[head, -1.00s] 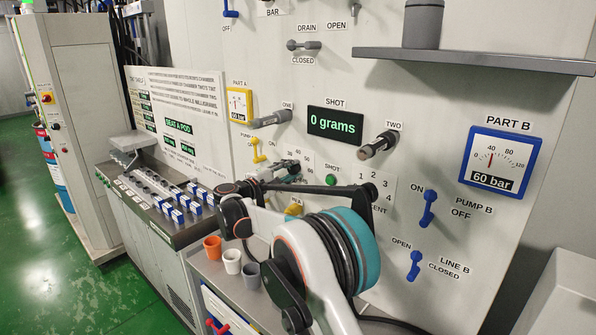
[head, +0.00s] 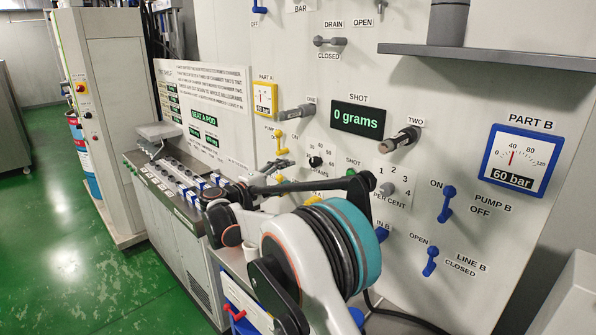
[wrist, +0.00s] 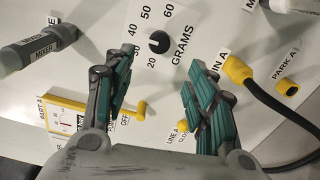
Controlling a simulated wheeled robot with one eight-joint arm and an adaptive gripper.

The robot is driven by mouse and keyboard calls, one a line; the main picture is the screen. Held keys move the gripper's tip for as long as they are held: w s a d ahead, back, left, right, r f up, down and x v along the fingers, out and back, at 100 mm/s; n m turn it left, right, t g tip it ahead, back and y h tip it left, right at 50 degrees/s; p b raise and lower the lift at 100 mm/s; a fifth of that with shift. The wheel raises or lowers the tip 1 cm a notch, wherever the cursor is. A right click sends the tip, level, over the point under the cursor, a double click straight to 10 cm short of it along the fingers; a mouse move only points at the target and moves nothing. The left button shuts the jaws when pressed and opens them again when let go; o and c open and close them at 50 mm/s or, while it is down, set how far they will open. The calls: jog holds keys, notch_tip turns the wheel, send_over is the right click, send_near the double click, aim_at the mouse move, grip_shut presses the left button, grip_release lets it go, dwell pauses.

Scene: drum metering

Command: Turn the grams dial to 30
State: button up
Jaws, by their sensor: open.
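The grams dial (wrist: 159,42) is a small round black knob on the white panel, with numbers from 20 to 60 printed around it. It also shows in the head view (head: 316,161), just below and left of the shot display. I cannot clearly read which number it points to. My gripper (wrist: 159,60) is open, with its two teal-padded fingers spread to either side below the dial in the wrist view. Nothing is between the fingers, and they appear apart from the dial. In the head view my gripper (head: 270,165) is left of the dial.
The shot display (head: 357,119) reads 0 grams. The grey mixer handle one (head: 296,111) and handle two (head: 403,138) stick out nearby. A yellow fitting with a black hose (wrist: 238,70) lies right of my fingers. The per cent dial (head: 387,189) is at the lower right.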

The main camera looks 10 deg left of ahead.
aim_at(312, 163)
jog(key=w+d+m, duration=0.2)
jog(key=w+m, duration=0.1)
jog(key=m, duration=0.4)
jog(key=w+d+m, duration=0.3)
jog(key=m, duration=0.4)
jog(key=w+d+m+b, duration=0.1)
jog(key=w+d+m, duration=0.1)
jog(key=m, duration=0.5)
jog(key=shift+w+d, duration=0.15)
jog(key=shift+w, duration=0.4)
jog(key=c, duration=1.1)
